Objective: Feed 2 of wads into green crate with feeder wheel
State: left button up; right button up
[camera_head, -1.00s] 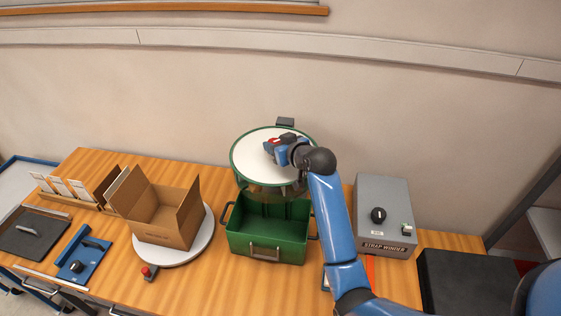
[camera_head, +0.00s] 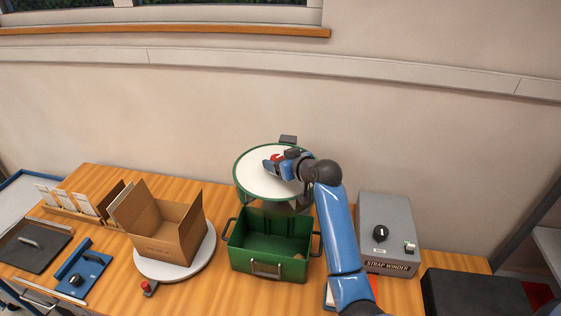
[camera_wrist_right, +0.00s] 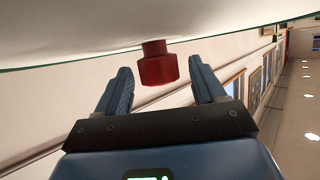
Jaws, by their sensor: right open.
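The feeder wheel (camera_head: 262,183) is a white disc with a green rim, standing behind and above the green crate (camera_head: 268,267). Its red knob (camera_head: 277,157) sticks out from the white face. My right gripper (camera_head: 272,163) is over the disc. In the right wrist view the red knob (camera_wrist_right: 158,64) sits between the two blue fingers of my open right gripper (camera_wrist_right: 160,72), with a gap on both sides. The crate is open at the top; a small tan patch, maybe a wad, shows at its inner right. My left gripper is not in view.
An open cardboard box (camera_head: 165,235) stands on a white turntable (camera_head: 185,268) left of the crate. A grey strap winder (camera_head: 386,225) stands to the right. A red button (camera_head: 149,287) and a blue fixture (camera_head: 82,272) lie toward the front left.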

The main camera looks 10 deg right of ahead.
jog(key=shift+s+d+r+b, duration=0.15)
jog(key=shift+s+d+b, duration=0.15)
jog(key=shift+s, duration=0.15)
notch_tip(320, 180, up, 3)
jog(key=b, duration=0.3)
send_over(298, 188)
jog(key=shift+w+r, duration=0.1)
jog(key=shift+s+d+r, duration=0.15)
jog(key=shift+s+r, duration=0.15)
jog(key=shift+s, duration=0.3)
